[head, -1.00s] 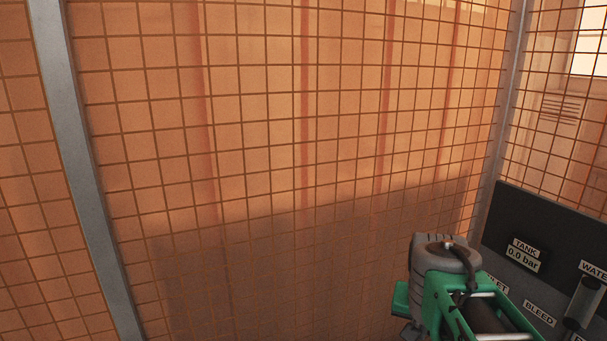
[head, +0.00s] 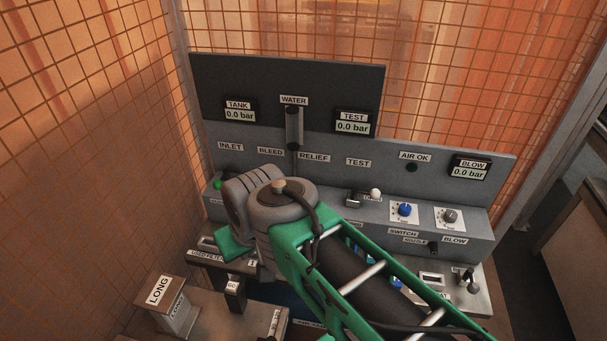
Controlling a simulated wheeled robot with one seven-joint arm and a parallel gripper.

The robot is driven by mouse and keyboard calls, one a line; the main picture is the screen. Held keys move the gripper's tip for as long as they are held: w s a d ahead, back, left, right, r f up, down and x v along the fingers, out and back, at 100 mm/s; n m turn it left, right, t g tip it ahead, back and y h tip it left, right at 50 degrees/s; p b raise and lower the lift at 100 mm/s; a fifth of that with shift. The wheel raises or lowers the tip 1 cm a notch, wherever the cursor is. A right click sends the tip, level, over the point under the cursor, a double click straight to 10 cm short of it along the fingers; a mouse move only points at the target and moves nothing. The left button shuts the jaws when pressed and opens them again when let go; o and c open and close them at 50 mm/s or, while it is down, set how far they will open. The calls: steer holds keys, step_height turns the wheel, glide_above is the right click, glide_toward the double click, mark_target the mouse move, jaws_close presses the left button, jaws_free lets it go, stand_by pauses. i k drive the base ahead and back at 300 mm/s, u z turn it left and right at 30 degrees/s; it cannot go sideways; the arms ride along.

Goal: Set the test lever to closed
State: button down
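The TEST label (head: 358,162) is on the grey panel (head: 470,226), right of the RELIEF label. Below it is a small lever with a white ball knob (head: 375,193), its short grey body (head: 356,199) to the left of the knob. I take this as the test lever; its small tag is too small to read, so I cannot tell whether it is open or closed. The TEST display (head: 352,122) reads 0.0 bar. My arm crosses in front of the panel's lower left and middle, hiding the controls there. My gripper does not show.
Right of the lever are a blue knob (head: 405,209), a grey knob (head: 450,216) and a toggle (head: 466,279) on the lower ledge. A block marked LONG (head: 163,299) stands at the front left. Wire mesh (head: 460,90) encloses the back.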

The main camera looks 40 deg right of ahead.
mark_target(374, 195)
steer(key=k, duration=1.2)
steer(key=z, duration=0.6)
steer(key=i, duration=0.95)
steer(key=z, duration=0.45)
